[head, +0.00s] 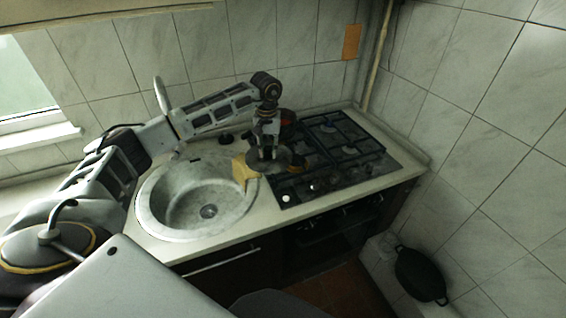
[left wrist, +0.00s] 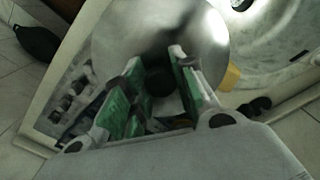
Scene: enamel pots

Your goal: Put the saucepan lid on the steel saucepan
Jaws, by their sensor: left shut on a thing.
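My left gripper (head: 266,148) reaches over the counter, between the sink and the hob, pointing down. It is shut on the dark knob (left wrist: 158,82) of the saucepan lid, which is a round, shiny steel disc in the left wrist view (left wrist: 130,35). In the head view the lid (head: 280,161) shows as a grey disc under the fingers, near the hob's left edge. I cannot make out the steel saucepan; the lid and arm hide what is beneath. I cannot tell whether the lid touches anything below. My right gripper is not in view.
A round stone sink (head: 195,205) is at left. A yellow item (head: 241,172) lies beside the lid. A black pan (head: 420,275) is low at right.

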